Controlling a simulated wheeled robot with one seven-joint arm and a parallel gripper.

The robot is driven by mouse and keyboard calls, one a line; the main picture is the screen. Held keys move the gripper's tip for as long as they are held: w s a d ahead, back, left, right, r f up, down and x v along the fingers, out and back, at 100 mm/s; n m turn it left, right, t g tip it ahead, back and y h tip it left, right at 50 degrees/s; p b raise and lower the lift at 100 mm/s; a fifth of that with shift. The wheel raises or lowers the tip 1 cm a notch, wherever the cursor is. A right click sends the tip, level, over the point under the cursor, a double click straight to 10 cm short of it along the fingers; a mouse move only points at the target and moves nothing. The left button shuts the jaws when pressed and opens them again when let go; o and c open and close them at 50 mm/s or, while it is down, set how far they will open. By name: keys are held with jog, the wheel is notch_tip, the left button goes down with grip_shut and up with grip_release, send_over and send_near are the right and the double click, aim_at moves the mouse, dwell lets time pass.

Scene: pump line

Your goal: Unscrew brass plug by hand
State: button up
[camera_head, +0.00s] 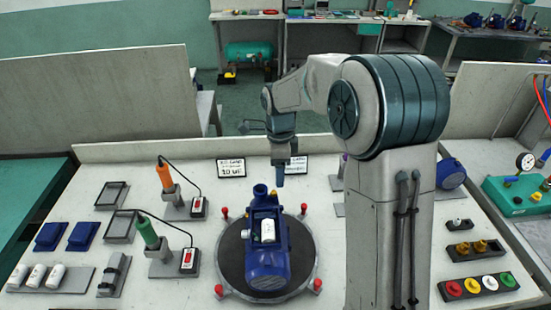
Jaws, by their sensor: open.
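A blue pump (265,255) with a white label plate lies on a round dark turntable (303,262) in the middle of the bench. Its upright blue port (260,191) points up at the back end. My gripper (280,182) hangs pointing down, just right of this port in the picture; it is open, with no held object visible. No brass plug can be made out on the pump at this size. Two brass-coloured plugs (480,246) stand in a dark holder (452,257) on the right of the bench.
Red-capped posts (317,285) ring the turntable. An orange-handled tool (165,176) and a green-handled tool (149,233) stand left, with cables. A coloured-cap rack (445,293) is at right. Two cards (231,168) stand behind the pump.

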aim_at(274, 192)
jog(key=shift+s+a+f+b, duration=0.2)
jog(key=shift+a+f, duration=0.1)
jog(key=shift+a, duration=0.2)
jog(key=shift+s+a+f+b, duration=0.15)
jog(key=shift+a+f+b, duration=0.1)
jog(key=shift+a, duration=0.2)
jog(key=shift+a+f, duration=0.1)
jog(key=shift+f, duration=0.2)
jog(key=shift+d+f+b, duration=0.2)
jog(key=shift+f+b, duration=0.35)
jog(key=shift+f, duration=0.05)
jog(key=shift+f+b, duration=0.75)
jog(key=shift+f, duration=0.3)
jog(key=shift+f, duration=0.25)
jog(key=shift+f+b, duration=0.7)
jog(key=shift+b, duration=0.1)
grip_shut()
